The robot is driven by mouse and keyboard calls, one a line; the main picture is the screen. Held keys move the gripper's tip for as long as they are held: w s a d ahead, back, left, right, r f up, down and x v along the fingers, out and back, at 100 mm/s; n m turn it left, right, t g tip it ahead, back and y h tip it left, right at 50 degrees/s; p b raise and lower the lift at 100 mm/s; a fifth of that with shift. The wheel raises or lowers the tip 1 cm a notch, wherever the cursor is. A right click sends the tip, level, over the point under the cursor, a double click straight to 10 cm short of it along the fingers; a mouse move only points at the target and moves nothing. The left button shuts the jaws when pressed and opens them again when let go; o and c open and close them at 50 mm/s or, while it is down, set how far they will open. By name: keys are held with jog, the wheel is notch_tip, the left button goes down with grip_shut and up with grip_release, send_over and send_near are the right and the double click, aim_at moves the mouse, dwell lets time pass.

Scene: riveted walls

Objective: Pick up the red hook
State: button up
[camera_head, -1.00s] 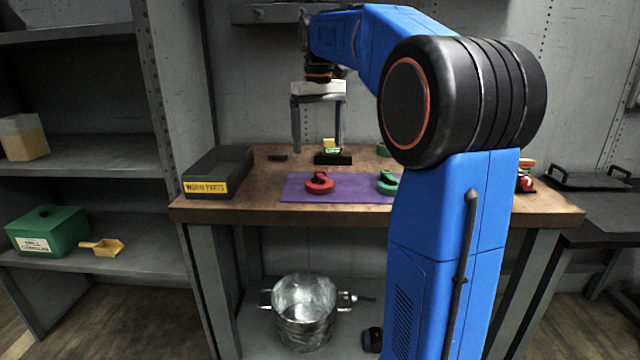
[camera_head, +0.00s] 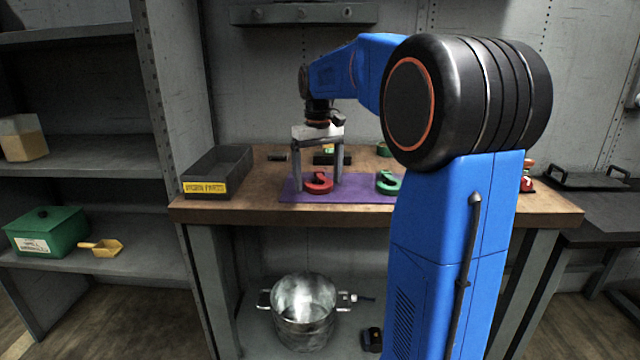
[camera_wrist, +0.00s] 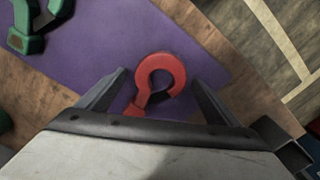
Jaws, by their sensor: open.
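The red hook (camera_head: 318,182) lies on the purple mat (camera_head: 346,196) on the wooden workbench. In the wrist view the red hook (camera_wrist: 161,79) lies between and slightly beyond my gripper's two fingers, with its curved end away from the palm. My gripper (camera_head: 319,184) is open and points down over the hook, one finger on each side. The fingertips are low, close to the mat; I cannot tell whether they touch it. The gripper also shows in the wrist view (camera_wrist: 160,85), with nothing held.
A green hook (camera_head: 387,183) lies on the mat to the right; it also shows in the wrist view (camera_wrist: 32,22). A grey bin labelled "WORN PARTS" (camera_head: 205,187) stands at the left of the bench. A metal pot (camera_head: 304,325) stands below.

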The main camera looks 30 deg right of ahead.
jog(key=c, duration=1.5)
